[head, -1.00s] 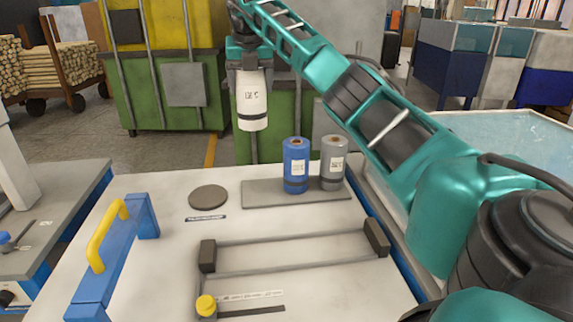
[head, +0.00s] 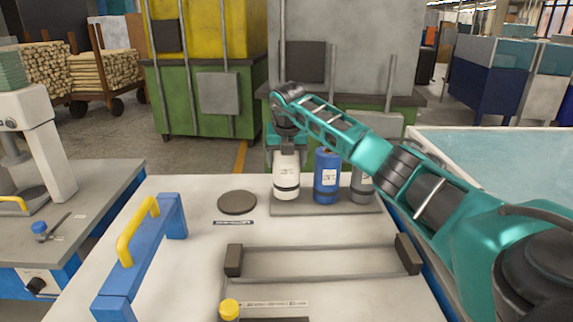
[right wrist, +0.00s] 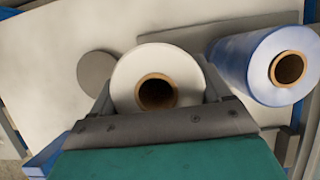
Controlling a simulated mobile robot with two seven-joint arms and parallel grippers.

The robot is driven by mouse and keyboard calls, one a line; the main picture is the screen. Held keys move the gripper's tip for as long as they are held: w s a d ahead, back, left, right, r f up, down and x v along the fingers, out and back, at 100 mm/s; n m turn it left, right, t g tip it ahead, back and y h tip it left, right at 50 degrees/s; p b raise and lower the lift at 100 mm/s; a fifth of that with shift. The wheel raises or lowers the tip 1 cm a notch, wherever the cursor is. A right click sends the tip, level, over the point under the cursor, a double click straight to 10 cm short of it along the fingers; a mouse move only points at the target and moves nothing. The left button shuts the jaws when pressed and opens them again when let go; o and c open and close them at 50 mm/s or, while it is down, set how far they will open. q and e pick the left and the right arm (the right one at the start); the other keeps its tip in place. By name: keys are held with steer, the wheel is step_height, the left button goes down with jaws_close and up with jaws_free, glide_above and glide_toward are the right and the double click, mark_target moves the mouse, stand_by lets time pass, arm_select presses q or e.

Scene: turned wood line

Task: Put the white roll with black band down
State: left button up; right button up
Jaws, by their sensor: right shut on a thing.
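The white roll with black band (head: 286,178) stands upright at the left end of the grey rectangular pad (head: 330,206); I cannot tell whether its base touches the pad. My right gripper (head: 287,147) is above it, shut on its top. In the right wrist view, the white roll (right wrist: 185,68) shows its brown core between the fingers (right wrist: 158,92). A blue roll (head: 327,177) stands close to its right on the pad. A grey roll (head: 362,186) stands further right, partly hidden by my right arm. My left gripper is not in view.
A round grey disc (head: 237,202) lies left of the pad. A blue frame with a yellow handle (head: 138,232) stands at the table's left. A low rail fixture (head: 322,262) lies in front.

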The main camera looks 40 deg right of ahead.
steer(key=shift+f, duration=0.8)
steer(key=shift+f, duration=0.1)
steer(key=o, duration=1.1)
steer(key=v, duration=1.2)
steer(key=shift+w, duration=0.1)
